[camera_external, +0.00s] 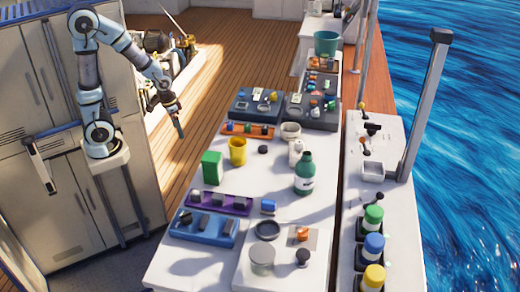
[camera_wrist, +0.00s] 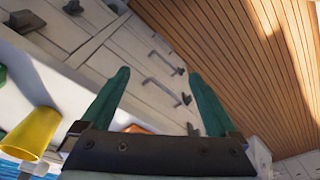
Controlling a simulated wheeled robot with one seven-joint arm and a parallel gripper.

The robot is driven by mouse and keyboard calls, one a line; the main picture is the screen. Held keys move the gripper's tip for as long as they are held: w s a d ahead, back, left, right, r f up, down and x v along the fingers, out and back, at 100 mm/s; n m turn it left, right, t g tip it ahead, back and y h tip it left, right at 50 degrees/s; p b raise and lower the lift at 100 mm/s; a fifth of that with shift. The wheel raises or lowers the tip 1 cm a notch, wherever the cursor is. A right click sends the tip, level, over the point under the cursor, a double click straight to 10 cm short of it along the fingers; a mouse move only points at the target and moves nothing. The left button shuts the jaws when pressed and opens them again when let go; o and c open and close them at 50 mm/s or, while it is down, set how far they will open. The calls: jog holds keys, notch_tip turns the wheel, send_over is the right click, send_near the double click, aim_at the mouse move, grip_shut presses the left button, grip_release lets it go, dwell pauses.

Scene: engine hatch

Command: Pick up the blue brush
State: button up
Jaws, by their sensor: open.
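I cannot make out a blue brush for certain in either view. A small blue item (camera_external: 268,206) lies on the white table (camera_external: 183,262), right of the purple tray (camera_external: 217,204); its kind is too small to tell. My gripper (camera_external: 179,122) hangs in the air left of the table, over the wooden deck, apart from every object. In the wrist view, my gripper's (camera_wrist: 158,76) two green fingers are spread wide with nothing between them. White cabinet fronts with handles and the deck show beyond them.
A yellow cup (camera_external: 237,150), a green box (camera_external: 212,167) and a green bottle (camera_external: 305,174) stand on the table. The yellow cup also shows in the wrist view (camera_wrist: 32,133). A blue tray (camera_external: 204,227) lies near the front.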

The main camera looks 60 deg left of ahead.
aim_at(268, 208)
notch_tip(268, 208, up, 12)
jog(key=w+d+f+n+g+h, duration=0.15)
jog(key=w+d, duration=0.35)
jog(key=d, duration=0.7)
jog(key=w+d+f+n+g+h, duration=0.15)
jog(key=w+d, duration=0.35)
jog(key=d, duration=0.6)
jog(key=w+d+r+n+g+h, duration=0.1)
jog(key=w+d+n+g+h, duration=0.2)
jog(key=d, duration=1)
jog(key=w+d+r+n+g+h, duration=0.1)
jog(key=d+n+g+h, duration=0.3)
jog(key=d, duration=0.8)
jog(key=shift+g+y, duration=0.3)
jog(key=shift+g, duration=0.3)
notch_tip(268, 208, down, 10)
jog(key=shift+s+d+f, duration=0.1)
jog(key=shift+s+d, duration=0.05)
jog(key=x, duration=0.4)
jog(key=shift+s+d+f+p, duration=0.15)
jog(key=shift+p, duration=0.25)
jog(key=p+x, duration=0.2)
jog(key=x, duration=0.3)
jog(key=shift+s+d+f, duration=0.1)
jog(key=shift+d, duration=0.05)
jog(key=shift+s+d+f, duration=0.2)
jog(key=shift+d+f, duration=0.05)
